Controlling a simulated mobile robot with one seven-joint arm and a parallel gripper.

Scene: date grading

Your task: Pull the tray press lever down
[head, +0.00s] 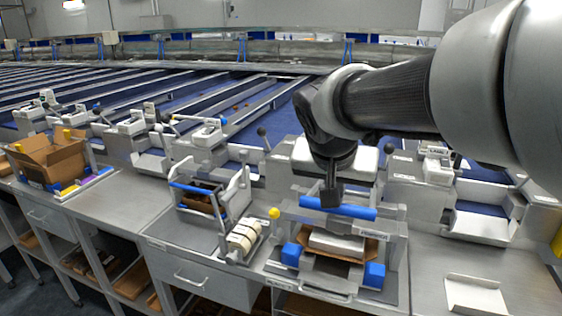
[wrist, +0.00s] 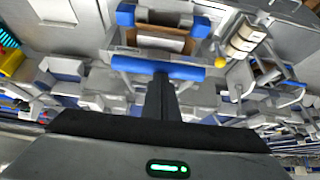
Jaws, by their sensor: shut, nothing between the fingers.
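The tray press (head: 398,255) stands at the bench front, right of centre in the head view. Its lever, a blue crossbar (head: 361,212), lies level above a cardboard tray (head: 372,247) seated between blue corner blocks. My gripper (head: 331,203) is shut and empty, pointing down at the middle of the blue crossbar. In the wrist view the closed fingertips (wrist: 161,78) sit at the blue crossbar (wrist: 190,72), with the tray (wrist: 172,43) beyond. The fingers overlap the bar in both views; I cannot tell whether they touch it.
A tape dispenser (head: 243,237) with a yellow knob (head: 274,213) stands close left of the press. Further left is a frame with another blue bar (head: 192,188) and an open carton (head: 50,158). A white folded card (head: 475,294) lies right, with bare bench around it.

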